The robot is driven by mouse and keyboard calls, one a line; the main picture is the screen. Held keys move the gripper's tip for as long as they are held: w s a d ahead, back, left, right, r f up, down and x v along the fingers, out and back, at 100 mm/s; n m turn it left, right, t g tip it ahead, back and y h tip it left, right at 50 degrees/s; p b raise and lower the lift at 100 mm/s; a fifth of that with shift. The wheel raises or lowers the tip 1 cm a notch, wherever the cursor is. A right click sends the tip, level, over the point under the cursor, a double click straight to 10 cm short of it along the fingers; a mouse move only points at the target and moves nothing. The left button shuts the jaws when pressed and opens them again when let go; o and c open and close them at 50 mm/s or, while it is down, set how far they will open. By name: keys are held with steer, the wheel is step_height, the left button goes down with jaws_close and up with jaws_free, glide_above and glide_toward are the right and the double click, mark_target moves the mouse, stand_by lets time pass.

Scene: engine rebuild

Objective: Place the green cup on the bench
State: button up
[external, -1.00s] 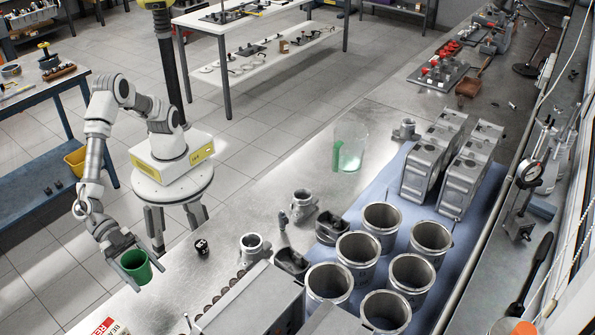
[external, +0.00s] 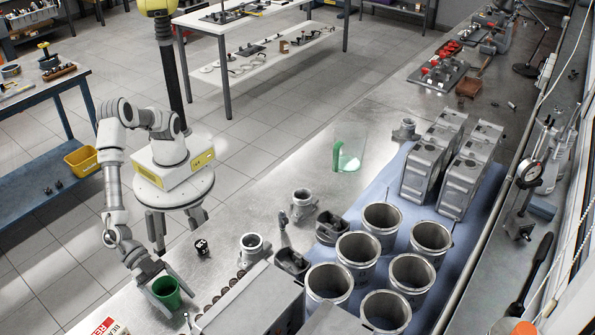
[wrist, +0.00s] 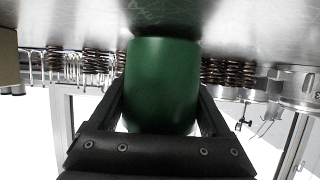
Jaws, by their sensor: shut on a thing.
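The green cup (external: 168,291) is upright between the fingers of my gripper (external: 165,289), which is shut on it. In the external view it appears over the near left part of the metal bench (external: 262,190), by the bench's left edge. The wrist view shows the green cup (wrist: 163,85) filling the space between the two black fingers of my gripper (wrist: 163,100), with the grey bench surface (wrist: 245,30) beyond it. I cannot tell whether the cup's base touches the bench.
A small black-and-white pot (external: 202,248) and a metal fitting (external: 252,248) stand near the cup. A red-and-white sign (external: 108,327) lies at the near edge. Coil springs (wrist: 228,72) show in the wrist view. Several metal cylinders (external: 358,250) stand on a blue mat (external: 383,205). The bench's middle has clear room.

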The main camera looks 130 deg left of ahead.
mark_target(157, 280)
steer(key=shift+f, duration=0.15)
steer(key=o, duration=1.2)
steer(key=shift+o, duration=0.2)
steer(key=shift+s+r, duration=0.25)
steer(key=shift+r, duration=0.05)
steer(key=p+v, duration=0.1)
steer(key=v, duration=1)
steer(key=shift+s+r+p, duration=0.1)
steer(key=shift+s+p, duration=0.1)
steer(key=shift+p, duration=0.15)
